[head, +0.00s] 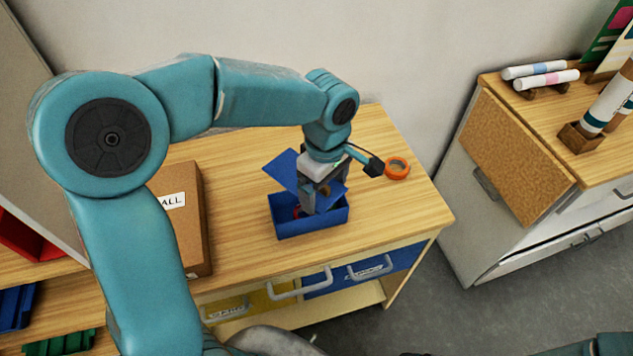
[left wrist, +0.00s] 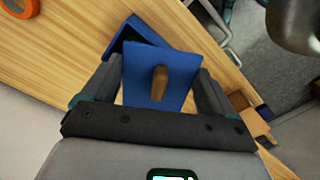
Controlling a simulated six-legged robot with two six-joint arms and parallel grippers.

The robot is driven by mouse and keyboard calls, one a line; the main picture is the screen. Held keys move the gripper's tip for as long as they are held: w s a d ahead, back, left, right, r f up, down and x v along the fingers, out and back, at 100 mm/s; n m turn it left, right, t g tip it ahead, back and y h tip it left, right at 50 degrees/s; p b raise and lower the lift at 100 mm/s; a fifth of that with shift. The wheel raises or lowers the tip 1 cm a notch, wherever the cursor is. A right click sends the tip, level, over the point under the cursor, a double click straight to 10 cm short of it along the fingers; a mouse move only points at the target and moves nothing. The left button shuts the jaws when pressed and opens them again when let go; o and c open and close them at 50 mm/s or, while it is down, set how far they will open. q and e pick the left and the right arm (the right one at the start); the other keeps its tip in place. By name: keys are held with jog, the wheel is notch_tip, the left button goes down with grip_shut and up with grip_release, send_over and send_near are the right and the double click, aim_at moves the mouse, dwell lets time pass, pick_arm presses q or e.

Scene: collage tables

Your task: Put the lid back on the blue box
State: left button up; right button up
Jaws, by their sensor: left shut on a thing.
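The blue box (head: 315,221) stands on the wooden table top with its top partly uncovered and something red showing inside. The blue lid (head: 281,169) is tilted above the box, askew to its rim. My left gripper (head: 311,203) is shut on the lid and hides its middle. Whether lid and box touch is unclear. My right gripper is not in view.
An orange tape roll (head: 397,168) lies right of the box. A cardboard carton (head: 188,225) stands to the left. Drawers with handles (head: 368,270) are below the table's front edge. A cabinet with markers (head: 540,70) stands at the right, across a gap.

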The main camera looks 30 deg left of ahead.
pick_arm(q)
jog(key=shift+w+d, duration=0.15)
jog(key=shift+d, duration=0.15)
jog(key=shift+f, duration=0.15)
jog(key=shift+a+f+b, duration=0.1)
jog(key=shift+f+b, duration=0.45)
jog(key=shift+b, duration=0.1)
notch_tip(320, 180, down, 5)
jog(key=b, duration=0.3)
jog(key=shift+w+b, duration=0.1)
jog(key=shift+b, duration=0.25)
jog(key=shift+r, duration=0.1)
jog(key=shift+f+b, duration=0.2)
jog(key=shift+b, duration=0.3)
dwell(0.8)
